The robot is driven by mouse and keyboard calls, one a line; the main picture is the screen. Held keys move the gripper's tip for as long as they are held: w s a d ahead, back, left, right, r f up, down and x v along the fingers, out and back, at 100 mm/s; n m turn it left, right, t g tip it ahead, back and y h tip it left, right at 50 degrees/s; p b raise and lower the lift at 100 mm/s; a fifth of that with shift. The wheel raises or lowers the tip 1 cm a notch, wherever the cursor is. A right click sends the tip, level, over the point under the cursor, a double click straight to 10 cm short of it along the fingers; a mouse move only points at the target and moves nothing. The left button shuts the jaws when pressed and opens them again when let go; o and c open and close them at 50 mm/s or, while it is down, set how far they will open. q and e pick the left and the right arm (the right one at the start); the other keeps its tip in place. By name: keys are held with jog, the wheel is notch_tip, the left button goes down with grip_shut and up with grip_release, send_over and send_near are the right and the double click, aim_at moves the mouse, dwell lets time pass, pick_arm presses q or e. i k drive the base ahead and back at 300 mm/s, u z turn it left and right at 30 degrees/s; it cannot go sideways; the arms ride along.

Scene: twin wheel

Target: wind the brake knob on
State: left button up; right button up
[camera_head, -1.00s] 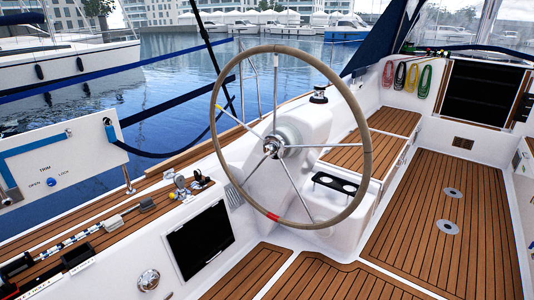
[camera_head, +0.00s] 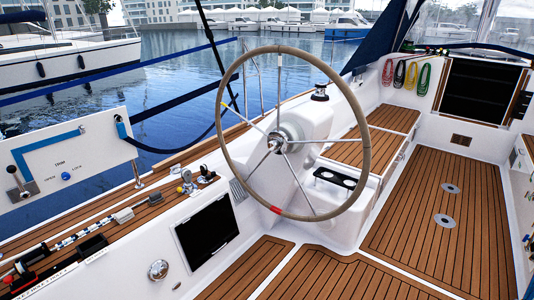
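The large steering wheel (camera_head: 371,144) stands upright in the middle, with a tan rim, thin metal spokes, a red mark low on the rim and a yellow mark at its left. A shiny metal hub (camera_head: 276,145) sits at its centre. A round chrome knob or fitting (camera_head: 158,270) is on the white side console at the lower left. No label marks the brake knob, so I cannot tell which of these it is. Neither of my grippers is in view, and nothing touches the wheel.
A white TRIM panel (camera_head: 100,150) with a lever (camera_head: 17,178) and a small blue knob (camera_head: 66,176) stands at the left. A dark screen (camera_head: 206,236) is set in the console. Open teak deck (camera_head: 420,220) lies right of the wheel.

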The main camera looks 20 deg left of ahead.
aim_at(273, 145)
jog(key=z, duration=1.65)
jog(key=k, duration=0.1)
jog(key=u, duration=2.7)
jog(key=i, duration=0.8)
